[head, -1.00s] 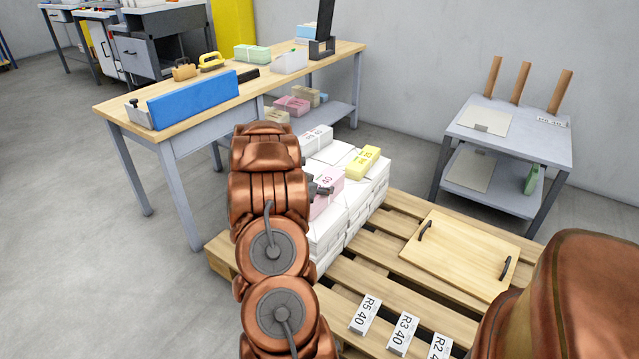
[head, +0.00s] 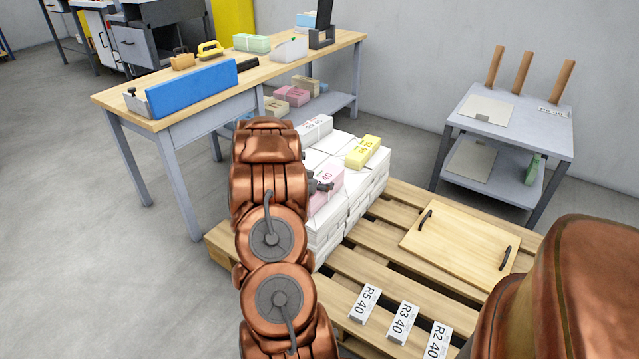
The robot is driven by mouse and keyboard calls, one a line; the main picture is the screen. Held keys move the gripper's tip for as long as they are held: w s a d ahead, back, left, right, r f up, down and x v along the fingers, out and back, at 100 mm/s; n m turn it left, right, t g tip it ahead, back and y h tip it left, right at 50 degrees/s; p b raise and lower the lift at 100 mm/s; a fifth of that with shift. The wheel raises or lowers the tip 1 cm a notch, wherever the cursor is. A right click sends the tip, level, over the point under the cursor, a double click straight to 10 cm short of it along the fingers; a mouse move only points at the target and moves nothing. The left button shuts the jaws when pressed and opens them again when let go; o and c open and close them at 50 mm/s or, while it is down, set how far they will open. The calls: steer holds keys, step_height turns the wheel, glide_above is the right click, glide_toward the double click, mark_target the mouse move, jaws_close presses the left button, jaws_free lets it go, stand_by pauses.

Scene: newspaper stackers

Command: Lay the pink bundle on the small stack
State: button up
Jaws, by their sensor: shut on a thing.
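The pink bundle (head: 330,178), printed with a 40, is at the near left of the white stacks (head: 352,192) on the wooden pallet. The dark tip of my gripper (head: 322,187) shows beside my arm, shut on the pink bundle. My arm hides the rest of the gripper and the bundle's left part. The bundle is at or just above the white top; I cannot tell if it touches. A yellow bundle (head: 363,151) and a white bundle (head: 314,129) lie on the stacks. Which stack is the small one is unclear.
The pallet (head: 372,252) also bears a board with two handles (head: 458,247) and several white labels. A long workbench (head: 180,122) stands behind on the left, with pink bundles on its lower shelf. A grey cart (head: 515,125) with rolls stands at the right.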

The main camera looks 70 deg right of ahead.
steer(key=shift+f, duration=0.45)
stand_by(0.4)
steer(key=o, duration=1.9)
steer(key=shift+f, duration=0.1)
steer(key=v, duration=1)
steer(key=shift+v, duration=1)
